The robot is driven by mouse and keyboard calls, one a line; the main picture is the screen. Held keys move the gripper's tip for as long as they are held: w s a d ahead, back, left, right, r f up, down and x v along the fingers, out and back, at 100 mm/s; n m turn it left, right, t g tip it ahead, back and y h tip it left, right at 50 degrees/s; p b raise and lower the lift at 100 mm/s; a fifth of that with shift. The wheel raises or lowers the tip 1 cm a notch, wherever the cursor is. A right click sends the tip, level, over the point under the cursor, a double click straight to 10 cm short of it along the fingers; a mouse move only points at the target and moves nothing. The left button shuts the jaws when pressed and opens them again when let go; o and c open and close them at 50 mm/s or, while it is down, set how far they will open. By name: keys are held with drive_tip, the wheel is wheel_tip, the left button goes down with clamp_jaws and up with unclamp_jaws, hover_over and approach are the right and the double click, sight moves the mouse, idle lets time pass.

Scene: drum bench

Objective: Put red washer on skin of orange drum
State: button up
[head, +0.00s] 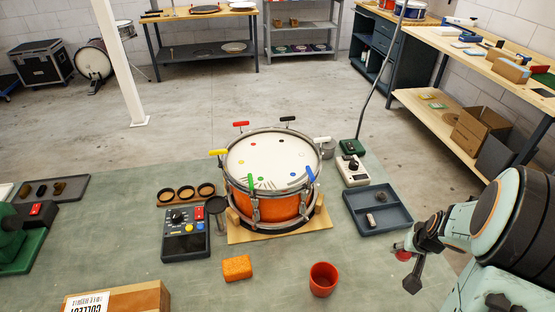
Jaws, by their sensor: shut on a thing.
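The orange drum (276,208) stands on a wooden base in the middle of the bench, its white skin (270,160) facing up. Small coloured dots and several thin grey marks show on the skin. Coloured-handled keys stand around the rim. My gripper (404,260) is at the right, over the bench's right edge, well apart from the drum. It is shut on a small red round thing, seemingly the red washer (403,255); the fingers partly hide it.
A blue-grey tray (396,222) with small items lies between drum and gripper.

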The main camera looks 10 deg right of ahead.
drive_tip(key=w+a+r+n+y, duration=0.1)
drive_tip(key=w+a+r, duration=0.7)
drive_tip(key=a, duration=0.3)
drive_tip(key=w+a+r+n, duration=0.1)
drive_tip(key=w+a+r, duration=0.75)
drive_tip(key=a, duration=0.25)
hover_over(282, 167)
drive_tip(key=s, duration=0.1)
drive_tip(key=f, duration=0.9)
drive_tip(key=shift+s+a+f, duration=0.1)
drive_tip(key=shift+s+f, duration=0.1)
drive_tip(key=shift+f, duration=1.65)
